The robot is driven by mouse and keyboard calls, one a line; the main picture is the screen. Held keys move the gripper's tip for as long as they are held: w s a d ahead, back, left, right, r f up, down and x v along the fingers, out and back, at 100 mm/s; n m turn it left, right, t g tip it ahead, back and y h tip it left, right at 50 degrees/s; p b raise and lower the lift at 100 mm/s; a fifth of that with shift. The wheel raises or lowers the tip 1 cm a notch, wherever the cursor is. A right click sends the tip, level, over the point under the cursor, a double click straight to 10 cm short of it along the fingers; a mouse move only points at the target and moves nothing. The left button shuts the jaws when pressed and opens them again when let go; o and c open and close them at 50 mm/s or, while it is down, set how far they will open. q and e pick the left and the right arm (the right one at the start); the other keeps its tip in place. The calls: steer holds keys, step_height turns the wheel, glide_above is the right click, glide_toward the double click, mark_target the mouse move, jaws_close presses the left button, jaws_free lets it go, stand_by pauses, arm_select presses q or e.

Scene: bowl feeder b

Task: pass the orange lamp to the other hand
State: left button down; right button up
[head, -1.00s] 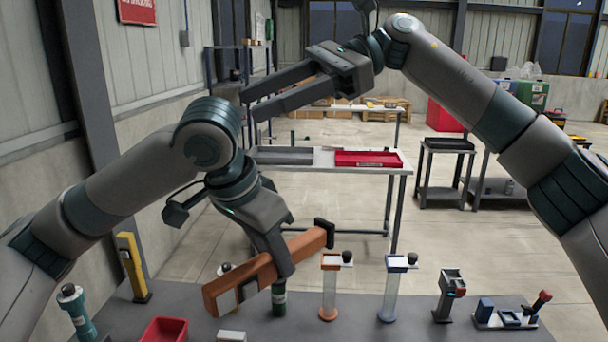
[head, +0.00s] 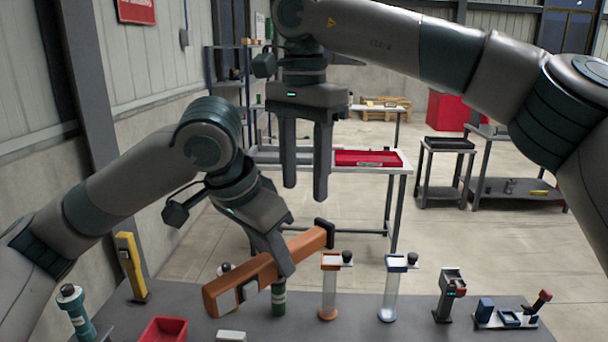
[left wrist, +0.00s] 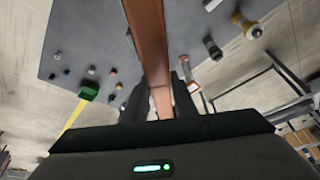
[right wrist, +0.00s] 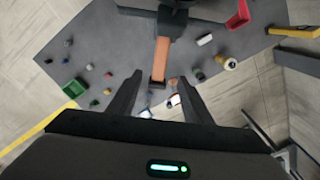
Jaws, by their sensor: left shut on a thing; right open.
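The orange lamp (head: 228,290) is a long bar with a dark hooked end at upper right, tilted above the table in the head view. My left gripper (head: 277,270) is shut around its middle. The lamp also runs up between the fingers in the left wrist view (left wrist: 148,40). My right gripper (head: 305,192) is open and empty, fingers pointing down, above the lamp's hooked end. In the right wrist view the lamp's far part (right wrist: 160,60) shows between and beyond the open fingers (right wrist: 158,90), not touched by them.
The grey table (head: 190,325) below holds a red bin (head: 165,331), a yellow device (head: 131,267), a teal bottle (head: 76,311) and two clear tubes (head: 329,295) with clamps. A scanner-like device (head: 449,295) stands at right. A red tray (head: 368,158) lies on a far bench.

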mark_target(304, 238)
arm_select(q)
steer(key=shift+s+r, duration=0.1)
steer(key=shift+s, duration=0.1)
arm_select(e)
steer(key=shift+s+r, duration=0.1)
steer(key=shift+s, duration=0.1)
arm_select(q)
steer(key=shift+w, duration=0.1)
arm_select(e)
step_height(304, 238, down, 12)
steer(key=shift+f, duration=0.1)
stand_by(0.5)
jaws_close()
arm_select(q)
steer(key=c, duration=1.4)
jaws_free()
steer(key=shift+o, duration=0.2)
steer(key=shift+r, duration=0.1)
